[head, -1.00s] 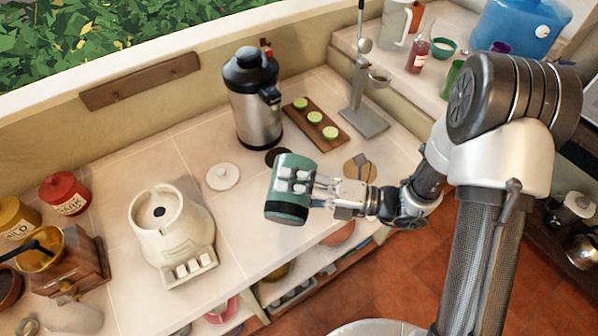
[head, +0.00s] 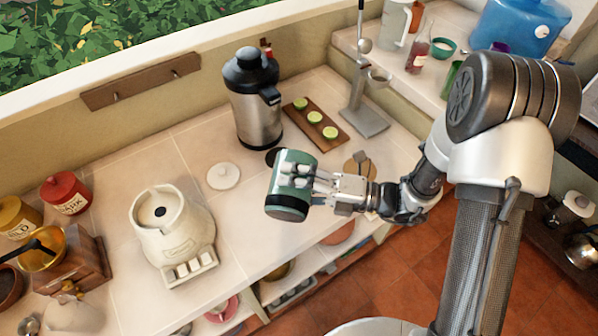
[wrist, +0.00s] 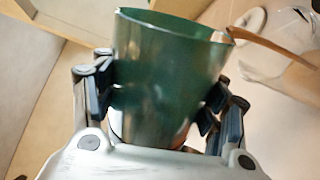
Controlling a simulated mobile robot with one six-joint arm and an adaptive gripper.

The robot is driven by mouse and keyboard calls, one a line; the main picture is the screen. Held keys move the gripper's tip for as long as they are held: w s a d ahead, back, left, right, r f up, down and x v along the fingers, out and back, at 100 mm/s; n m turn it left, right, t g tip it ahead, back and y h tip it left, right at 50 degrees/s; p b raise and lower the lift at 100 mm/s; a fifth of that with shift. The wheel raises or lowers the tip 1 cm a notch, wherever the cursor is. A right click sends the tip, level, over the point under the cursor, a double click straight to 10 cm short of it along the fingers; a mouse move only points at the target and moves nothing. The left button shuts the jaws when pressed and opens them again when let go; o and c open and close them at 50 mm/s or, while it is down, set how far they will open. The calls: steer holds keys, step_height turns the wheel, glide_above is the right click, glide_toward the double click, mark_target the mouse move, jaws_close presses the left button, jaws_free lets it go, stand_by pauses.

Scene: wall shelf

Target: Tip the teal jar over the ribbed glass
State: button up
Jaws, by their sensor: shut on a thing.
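The teal jar (head: 293,174) has a dark band at its lower end. It is held above the counter's front edge, its upper end leaning slightly right in the head view. My gripper (head: 312,184) is shut on its side, coming from the right. In the wrist view the jar (wrist: 165,65) stands between both fingers (wrist: 160,100), its wide rim towards the top. A thin brown shape runs from the rim to the right; I cannot tell what it is. I cannot pick out the ribbed glass in either view.
A cream appliance base (head: 176,232) stands left of the jar. A white lid (head: 223,176) lies between them, further back. A steel flask (head: 254,105) and a board with lime slices (head: 316,124) are behind. Bare counter lies left of the flask.

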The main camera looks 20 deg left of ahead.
steer(key=shift+w+r+m+p, duration=0.4)
steer(key=shift+m+p, duration=0.4)
steer(key=shift+p, duration=0.7)
steer(key=shift+w+r+m+p, duration=0.4)
steer(key=shift+m+p, duration=0.4)
steer(key=shift+p, duration=0.65)
